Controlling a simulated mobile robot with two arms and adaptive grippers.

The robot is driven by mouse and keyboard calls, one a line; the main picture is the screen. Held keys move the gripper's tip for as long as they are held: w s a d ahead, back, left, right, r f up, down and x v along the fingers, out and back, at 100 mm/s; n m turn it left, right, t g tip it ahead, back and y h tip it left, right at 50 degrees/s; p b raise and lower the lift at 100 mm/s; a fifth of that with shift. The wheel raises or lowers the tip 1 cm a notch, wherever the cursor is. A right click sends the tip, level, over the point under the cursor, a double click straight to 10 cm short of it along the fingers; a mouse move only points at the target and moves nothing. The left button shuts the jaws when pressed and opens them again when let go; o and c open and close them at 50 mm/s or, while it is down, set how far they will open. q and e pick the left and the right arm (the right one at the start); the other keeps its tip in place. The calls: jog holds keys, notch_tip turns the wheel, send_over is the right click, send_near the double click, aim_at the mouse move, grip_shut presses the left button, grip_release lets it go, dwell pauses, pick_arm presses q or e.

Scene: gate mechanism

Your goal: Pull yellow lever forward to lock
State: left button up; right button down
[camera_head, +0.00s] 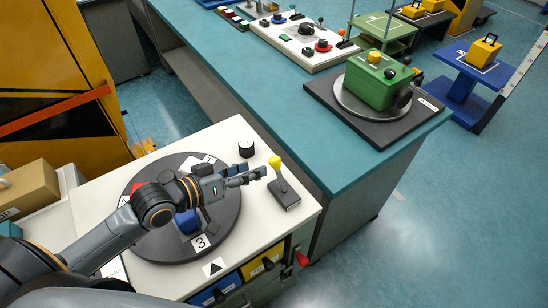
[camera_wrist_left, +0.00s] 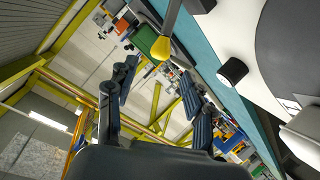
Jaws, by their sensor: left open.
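The yellow lever (camera_head: 276,163) has a round yellow knob on a short stem, on a dark grey base plate near the right corner of the white cabinet top. My left gripper (camera_head: 254,173) reaches in from the left over the round dark turntable. Its fingers are open and empty, pointing at the lever, with the tips just left of the stem. In the left wrist view the yellow knob (camera_wrist_left: 160,48) shows just beyond and between the two spread fingers (camera_wrist_left: 158,72). I cannot tell whether a finger touches the stem. My right gripper is not in view.
A black knob (camera_head: 246,148) stands on the cabinet top behind the gripper. The dark turntable (camera_head: 225,222) carries a blue block (camera_head: 188,221) under my arm. A teal counter (camera_head: 262,93) runs behind, with a green box (camera_head: 378,85) and a control panel (camera_head: 300,40).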

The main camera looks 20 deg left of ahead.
aim_at(270, 162)
pick_arm(q)
jog(key=p+x, duration=0.1)
jog(key=x, duration=0.6)
jog(key=shift+w+d, duration=0.1)
jog(key=shift+w, duration=0.15)
jog(key=shift+w+d+f, duration=0.15)
jog(key=shift+w, duration=0.1)
jog(key=shift+w+f, duration=0.1)
jog(key=shift+w, duration=0.1)
jog(key=shift+d, duration=0.1)
grip_shut()
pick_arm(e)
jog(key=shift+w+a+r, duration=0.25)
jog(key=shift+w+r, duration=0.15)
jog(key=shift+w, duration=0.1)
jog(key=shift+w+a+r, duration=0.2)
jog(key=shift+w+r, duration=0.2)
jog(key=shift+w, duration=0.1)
